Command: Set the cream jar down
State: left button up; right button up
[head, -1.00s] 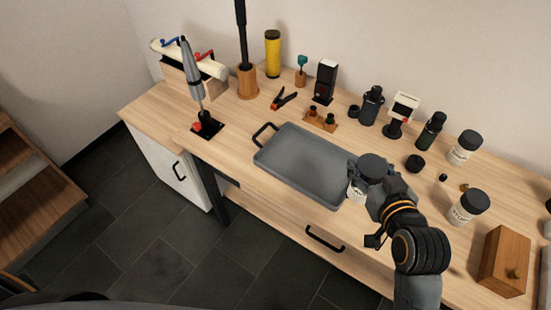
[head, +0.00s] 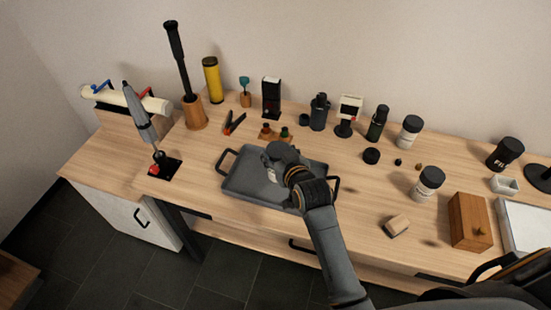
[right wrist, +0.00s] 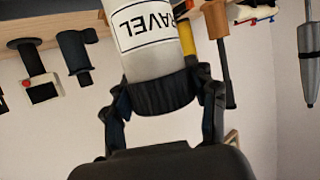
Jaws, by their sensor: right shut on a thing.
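The cream jar (right wrist: 148,45) has a pale body, a dark ribbed lid and a label whose visible letters read "RAVEL". In the right wrist view my right gripper (right wrist: 165,98) is shut on its lid, one finger on each side. In the head view my right gripper (head: 286,163) is over the grey tray (head: 238,188), and only a pale sliver of the jar (head: 269,173) shows beside it. I cannot tell whether the jar touches the tray. My left gripper is not in view.
Pale jars with dark lids (head: 409,132) (head: 428,184) stand to the right. A wooden box (head: 470,221) and a small block (head: 397,225) lie near the front right. Bottles, including a dark one (head: 377,123), stand behind the tray. Most of the tray's left is bare.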

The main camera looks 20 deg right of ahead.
jog(key=shift+w+d+f, duration=0.1)
jog(key=shift+w+f, duration=0.7)
jog(key=shift+f, duration=0.15)
jog(key=shift+w+f+p, duration=0.1)
jog(key=shift+f+p, duration=0.25)
jog(key=shift+f, duration=1.3)
jog(key=shift+f, duration=0.1)
jog(key=shift+f, duration=0.1)
jog(key=o, duration=1.5)
